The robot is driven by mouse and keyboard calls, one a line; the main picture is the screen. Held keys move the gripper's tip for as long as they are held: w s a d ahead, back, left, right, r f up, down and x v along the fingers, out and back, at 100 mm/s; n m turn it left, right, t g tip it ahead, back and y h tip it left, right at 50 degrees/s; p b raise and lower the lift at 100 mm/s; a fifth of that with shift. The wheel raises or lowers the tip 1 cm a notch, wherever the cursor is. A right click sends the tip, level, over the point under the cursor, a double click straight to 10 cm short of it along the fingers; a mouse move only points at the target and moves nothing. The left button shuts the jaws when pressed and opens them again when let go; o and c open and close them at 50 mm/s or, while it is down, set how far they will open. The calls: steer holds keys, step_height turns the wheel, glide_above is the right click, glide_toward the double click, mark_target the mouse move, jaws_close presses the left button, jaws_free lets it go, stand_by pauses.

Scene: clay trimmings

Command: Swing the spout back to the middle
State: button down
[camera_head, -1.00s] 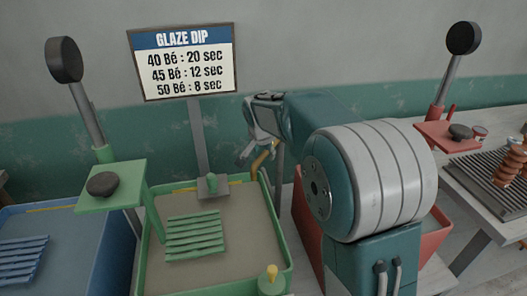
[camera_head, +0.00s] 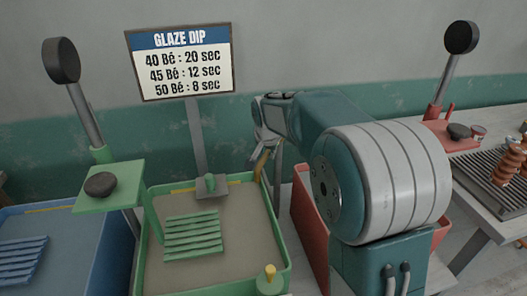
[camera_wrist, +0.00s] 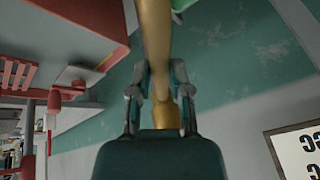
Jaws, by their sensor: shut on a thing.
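The spout is an ochre-yellow pipe (camera_head: 262,160) at the back right corner of the green tank (camera_head: 284,245). My gripper (camera_head: 264,143) is shut on it, with the jaws partly hidden by my arm in the head view. In the wrist view the spout (camera_wrist: 155,35) runs down from the top edge between the two fingers of my gripper (camera_wrist: 158,75), and its rounded ochre end shows lower down. The spout's base is hard to make out in the head view.
The green tank holds a slatted rack (camera_head: 193,236) and grey glaze. A blue tank (camera_head: 95,235) stands left, a red tank (camera_head: 308,215) right, partly behind my arm. A sign (camera_head: 180,62) stands behind. Black-knobbed levers (camera_head: 62,62) (camera_head: 461,38) rise at both sides.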

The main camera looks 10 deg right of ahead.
steer(key=s+d+n+y, duration=0.2)
steer(key=d+n+y, duration=0.1)
steer(key=d+n, duration=0.3)
steer(key=shift+d+n+g, duration=0.25)
steer(key=shift+n+g, duration=0.05)
steer(key=shift+n, duration=0.3)
steer(key=shift+f, duration=0.1)
steer(key=c, duration=0.6)
jaws_free()
steer(key=v, duration=1.2)
